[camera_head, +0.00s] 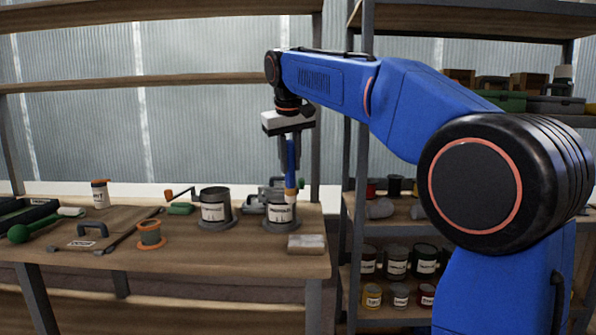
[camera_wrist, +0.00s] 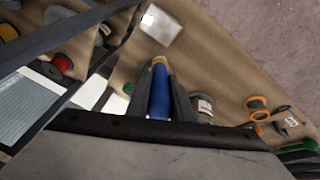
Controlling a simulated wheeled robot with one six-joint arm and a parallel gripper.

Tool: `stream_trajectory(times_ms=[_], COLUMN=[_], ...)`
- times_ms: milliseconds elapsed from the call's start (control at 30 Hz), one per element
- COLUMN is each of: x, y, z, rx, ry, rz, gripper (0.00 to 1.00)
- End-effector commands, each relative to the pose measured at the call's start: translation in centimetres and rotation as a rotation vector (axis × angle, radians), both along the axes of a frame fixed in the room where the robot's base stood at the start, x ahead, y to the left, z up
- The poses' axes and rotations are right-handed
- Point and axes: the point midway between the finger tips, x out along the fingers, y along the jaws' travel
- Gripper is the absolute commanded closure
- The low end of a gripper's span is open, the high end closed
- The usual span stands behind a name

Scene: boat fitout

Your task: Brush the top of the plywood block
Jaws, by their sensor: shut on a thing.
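My gripper (camera_head: 289,160) is shut on a brush with a blue handle (camera_head: 291,153) and hangs above the right end of the workbench. The brush points down, its light lower end in front of or over a labelled grey can (camera_head: 279,213); I cannot tell whether it touches. In the wrist view the blue handle (camera_wrist: 160,95) lies between the two dark fingers of my gripper (camera_wrist: 161,88). The plywood block (camera_head: 306,240), pale and flat, lies at the bench's front right corner, apart from the brush. The block (camera_wrist: 160,25) also shows beyond the brush tip in the wrist view.
Another labelled can (camera_head: 213,208) stands left of the brush. An orange spool (camera_head: 150,235), a white jar (camera_head: 100,195) and a green mallet (camera_head: 20,233) lie further left. A shelf upright (camera_head: 360,220) and shelves of tins (camera_head: 397,262) stand right of the bench.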

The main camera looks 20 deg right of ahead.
Motion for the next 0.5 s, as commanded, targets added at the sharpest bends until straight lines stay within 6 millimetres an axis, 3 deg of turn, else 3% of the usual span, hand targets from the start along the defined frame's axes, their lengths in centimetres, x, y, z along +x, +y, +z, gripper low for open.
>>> stream_trajectory(times_ms=[167,500], x=[0.1,0.1], y=[0.3,0.3], z=[-0.3,-3.5], rx=[0.0,-0.001], ry=[0.001,0.001], rz=[-0.002,-0.001], gripper=[1.0,1.0])
